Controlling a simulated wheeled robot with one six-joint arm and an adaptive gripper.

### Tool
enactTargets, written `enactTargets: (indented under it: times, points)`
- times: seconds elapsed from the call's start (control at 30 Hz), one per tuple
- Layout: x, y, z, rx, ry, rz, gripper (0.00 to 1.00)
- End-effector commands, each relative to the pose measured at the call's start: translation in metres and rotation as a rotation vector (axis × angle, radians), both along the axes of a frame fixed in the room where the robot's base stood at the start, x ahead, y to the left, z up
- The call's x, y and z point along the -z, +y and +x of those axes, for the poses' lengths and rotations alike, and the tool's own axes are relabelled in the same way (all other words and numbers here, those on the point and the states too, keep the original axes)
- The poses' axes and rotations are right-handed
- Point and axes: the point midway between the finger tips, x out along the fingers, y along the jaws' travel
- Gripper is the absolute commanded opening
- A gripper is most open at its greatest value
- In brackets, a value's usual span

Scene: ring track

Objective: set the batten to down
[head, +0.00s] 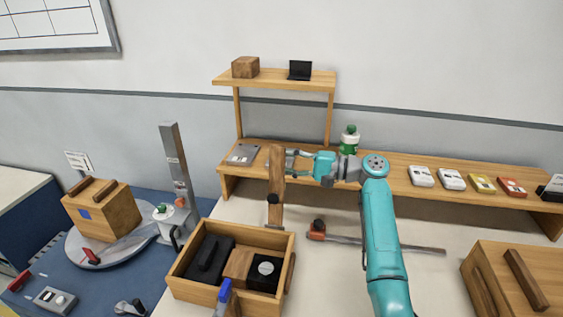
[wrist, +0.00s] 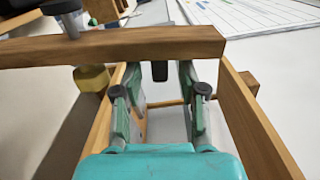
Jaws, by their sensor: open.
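The batten (head: 277,178) is a brown wooden bar standing upright in the head view, left of my gripper, with a dark knob low on it. In the wrist view a wooden bar (wrist: 110,47), which looks like the batten, runs across the picture just beyond my fingertips. My gripper (head: 291,160) is open, its fingers pointing left at the batten's upper part. In the wrist view my gripper (wrist: 156,80) shows a clear gap between its fingers. I cannot tell whether the fingertips touch the bar.
An open wooden crate (head: 195,292) with dark objects stands below the batten. A thin rod (head: 385,243) lies right of it. A wooden box (head: 520,280) is at right.

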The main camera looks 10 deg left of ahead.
Motion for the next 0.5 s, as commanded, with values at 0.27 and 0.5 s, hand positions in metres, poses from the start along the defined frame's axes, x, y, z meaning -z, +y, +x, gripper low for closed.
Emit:
enactTargets:
  times: [0.27,0.5]
  points:
    - [0.000,0.018,0.000,0.000,0.000,0.000,0.42]
    - [0.000,0.018,0.001,0.000,0.000,0.000,0.42]
